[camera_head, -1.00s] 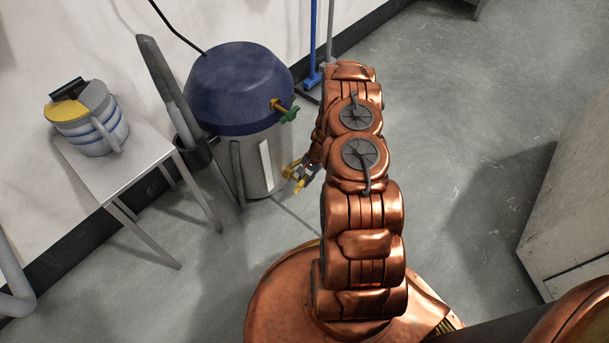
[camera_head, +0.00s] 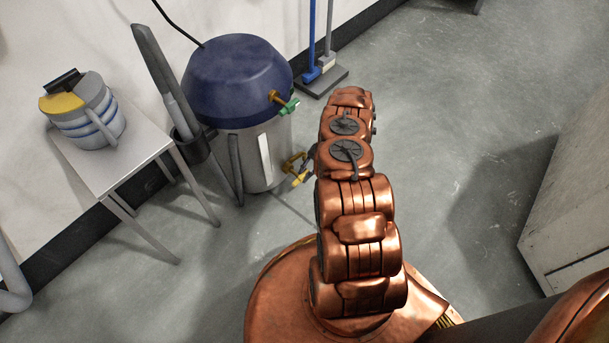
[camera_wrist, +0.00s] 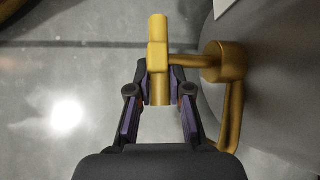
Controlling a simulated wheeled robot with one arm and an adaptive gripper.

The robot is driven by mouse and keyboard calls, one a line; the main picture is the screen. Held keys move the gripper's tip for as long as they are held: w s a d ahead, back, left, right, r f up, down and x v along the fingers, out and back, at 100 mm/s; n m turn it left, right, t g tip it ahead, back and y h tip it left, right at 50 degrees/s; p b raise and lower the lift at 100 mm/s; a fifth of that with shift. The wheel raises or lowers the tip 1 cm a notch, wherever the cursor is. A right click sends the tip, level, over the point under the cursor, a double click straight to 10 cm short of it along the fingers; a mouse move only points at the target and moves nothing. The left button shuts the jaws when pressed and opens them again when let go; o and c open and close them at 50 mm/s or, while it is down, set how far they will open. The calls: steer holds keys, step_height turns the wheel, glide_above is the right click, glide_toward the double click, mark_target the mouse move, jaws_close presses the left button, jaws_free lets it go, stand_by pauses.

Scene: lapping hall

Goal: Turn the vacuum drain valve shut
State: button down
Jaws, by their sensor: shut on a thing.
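The vacuum (camera_head: 238,85) has a blue domed top and a grey metal drum, and stands by the wall. The brass drain valve (camera_head: 294,163) sticks out low on its right side. In the wrist view the round valve body (camera_wrist: 224,62) is at right, with an arm running left to a brass crossbar handle (camera_wrist: 158,40). My gripper (camera_wrist: 160,90) is shut on the lower part of this handle, one finger on each side. In the head view my arm partly hides the gripper. A green-handled brass fitting (camera_head: 285,102) sits higher on the vacuum.
A grey side table (camera_head: 117,171) with a blue-striped jug-like container (camera_head: 88,125) stands left of the vacuum. Grey hose tools (camera_head: 172,95) lean between them. Blue and grey poles stand on a dark floor base (camera_head: 323,81). A grey cabinet (camera_head: 575,200) is at right. Open floor lies between.

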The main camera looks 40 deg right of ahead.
steer(key=shift+s+f, duration=0.1)
steer(key=shift+f, duration=0.05)
stand_by(0.4)
steer(key=c, duration=1.1)
jaws_free()
steer(key=v, duration=1.2)
steer(key=shift+d+f, duration=0.1)
steer(key=shift+d, duration=0.05)
